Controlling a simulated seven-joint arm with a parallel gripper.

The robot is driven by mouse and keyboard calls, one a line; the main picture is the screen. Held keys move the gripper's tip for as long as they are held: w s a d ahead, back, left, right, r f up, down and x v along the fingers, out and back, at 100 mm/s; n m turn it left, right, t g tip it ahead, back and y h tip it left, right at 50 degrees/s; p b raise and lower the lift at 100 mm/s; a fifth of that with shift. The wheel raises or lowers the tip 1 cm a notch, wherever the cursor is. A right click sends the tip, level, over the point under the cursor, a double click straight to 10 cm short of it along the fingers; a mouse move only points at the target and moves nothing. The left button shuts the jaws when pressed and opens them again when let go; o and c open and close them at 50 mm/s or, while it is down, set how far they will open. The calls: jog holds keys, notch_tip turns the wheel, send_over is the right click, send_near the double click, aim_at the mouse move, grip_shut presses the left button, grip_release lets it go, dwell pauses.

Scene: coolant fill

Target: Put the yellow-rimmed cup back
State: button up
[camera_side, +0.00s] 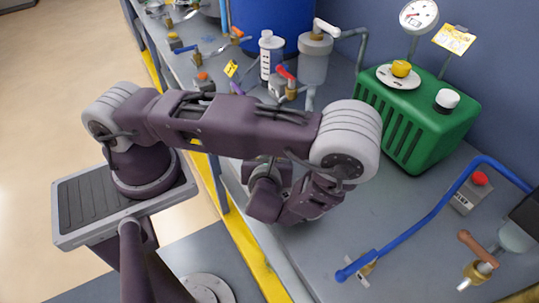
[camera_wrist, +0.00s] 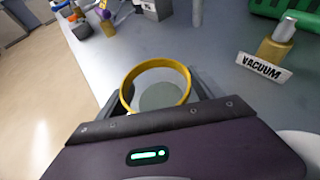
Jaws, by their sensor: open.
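The yellow-rimmed cup (camera_wrist: 157,64) shows in the wrist view, just beyond the edge of my gripper's body. I look into it from above; it has clear or pale walls and a grey-green inside. My gripper (camera_wrist: 162,95) is open, with a dark finger on the left and right sides of the cup. I cannot tell whether either finger touches it. In the side view my arm hides the cup and the fingertips.
A brass fitting with a VACUUM label (camera_wrist: 264,66) stands right of the cup. The green machine (camera_side: 418,120) stands at the back right of the grey bench. A blue hose (camera_side: 435,205) crosses the right side. Small tools and bottles crowd the far end.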

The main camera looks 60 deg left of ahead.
jog(key=v, duration=1.1)
jog(key=shift+s+d+r, duration=0.1)
jog(key=shift+d+r, duration=0.15)
jog(key=shift+s+d+r, duration=0.1)
jog(key=shift+r, duration=0.2)
jog(key=s+r+n+h, duration=0.2)
jog(key=r+n+h, duration=0.1)
jog(key=r+n, duration=0.5)
jog(key=s+a+r+n+g+h, duration=0.1)
jog(key=s+r+n+h, duration=0.2)
jog(key=r+n, duration=0.5)
jog(key=s+a+r+n+h, duration=0.1)
jog(key=r+n+h, duration=0.3)
jog(key=r+n, duration=0.4)
jog(key=shift+s+r+n+g+h, duration=0.3)
jog(key=shift+s+r+n, duration=0.1)
jog(key=shift+s, duration=0.25)
